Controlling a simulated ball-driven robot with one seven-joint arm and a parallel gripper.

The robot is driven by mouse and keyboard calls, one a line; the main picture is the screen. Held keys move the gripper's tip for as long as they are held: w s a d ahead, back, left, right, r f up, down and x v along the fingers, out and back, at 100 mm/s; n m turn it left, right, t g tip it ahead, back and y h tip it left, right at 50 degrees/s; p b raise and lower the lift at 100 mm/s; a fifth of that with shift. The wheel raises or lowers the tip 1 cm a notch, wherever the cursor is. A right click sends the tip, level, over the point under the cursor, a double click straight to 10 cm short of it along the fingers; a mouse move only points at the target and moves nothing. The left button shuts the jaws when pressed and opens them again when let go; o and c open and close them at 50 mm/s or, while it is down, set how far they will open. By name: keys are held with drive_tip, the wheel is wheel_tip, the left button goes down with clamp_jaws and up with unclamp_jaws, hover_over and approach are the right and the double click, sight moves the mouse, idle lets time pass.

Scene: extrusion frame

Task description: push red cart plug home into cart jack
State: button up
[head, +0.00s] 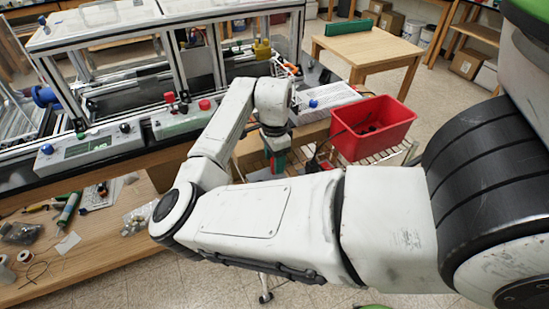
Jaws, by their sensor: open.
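My gripper (275,148) points down at the end of my white arm, near the left side of the cart (398,154). It looks small and dark from here, and its jaws are open. A small green and red piece shows just below the gripper; I cannot tell whether it is the red cart plug or part of the gripper. A dark cable (318,152) runs by the cart's left side, near the red bin. I cannot make out the cart jack; my arm covers the lower part of the cart.
A red bin (402,112) sits on the cart. The bench with the extrusion frame (180,55) and button boxes (88,146) stands behind my arm. A wooden table (370,48) is at the back. A lower wooden shelf (110,245) at left holds tools. Tiled floor is open at right.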

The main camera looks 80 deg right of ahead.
drive_tip(key=shift+r, duration=0.1)
wheel_tip(320, 180, up, 11)
drive_tip(key=b, duration=0.1)
drive_tip(key=shift+f, duration=0.2)
idle(0.7)
